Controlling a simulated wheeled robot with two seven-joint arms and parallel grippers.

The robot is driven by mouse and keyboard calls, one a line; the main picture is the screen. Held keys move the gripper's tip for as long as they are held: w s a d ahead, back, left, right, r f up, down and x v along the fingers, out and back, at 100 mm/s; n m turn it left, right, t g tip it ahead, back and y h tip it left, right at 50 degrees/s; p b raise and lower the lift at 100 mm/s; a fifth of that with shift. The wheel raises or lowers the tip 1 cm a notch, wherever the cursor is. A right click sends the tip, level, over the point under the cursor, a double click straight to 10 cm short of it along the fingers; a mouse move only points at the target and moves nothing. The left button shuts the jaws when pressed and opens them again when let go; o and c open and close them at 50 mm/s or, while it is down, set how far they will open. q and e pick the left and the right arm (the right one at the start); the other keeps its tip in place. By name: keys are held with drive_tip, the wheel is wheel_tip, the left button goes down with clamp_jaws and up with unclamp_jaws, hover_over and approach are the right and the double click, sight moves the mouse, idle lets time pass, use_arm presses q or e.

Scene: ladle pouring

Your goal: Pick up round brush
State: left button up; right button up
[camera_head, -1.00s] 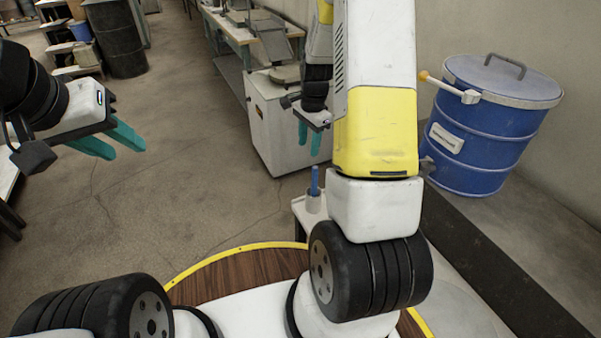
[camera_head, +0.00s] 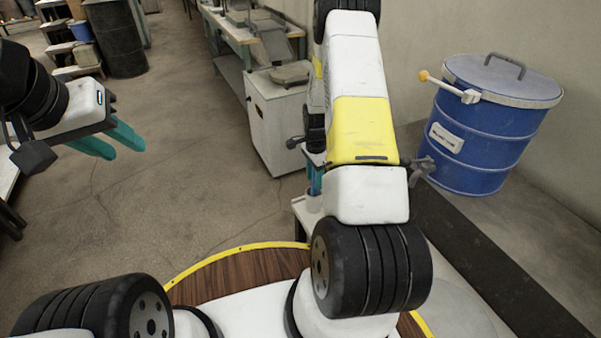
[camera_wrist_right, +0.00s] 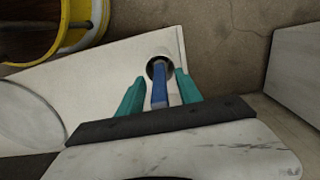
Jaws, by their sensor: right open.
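The round brush shows as a blue handle (camera_wrist_right: 159,93) standing in a small round holder (camera_wrist_right: 152,62); its head is hidden inside. In the head view the holder (camera_head: 312,204) sits on a white stand beside my right arm. My right gripper (camera_wrist_right: 160,84) is open, with one teal finger on each side of the handle, visibly apart from it. In the head view my right gripper (camera_head: 315,176) is low over the holder, partly hidden by my arm. My left gripper (camera_head: 122,143) is open and empty in mid-air at the left.
The white stand top (camera_wrist_right: 105,80) is mostly bare around the holder. A blue lidded drum (camera_head: 480,125) with a side handle stands at the right near the wall. A white cabinet (camera_head: 275,125) stands behind my right gripper. Open floor lies between my arms.

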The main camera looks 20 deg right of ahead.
drive_tip(key=shift+f, duration=0.1)
drive_tip(key=shift+c, duration=0.4)
clamp_jaws()
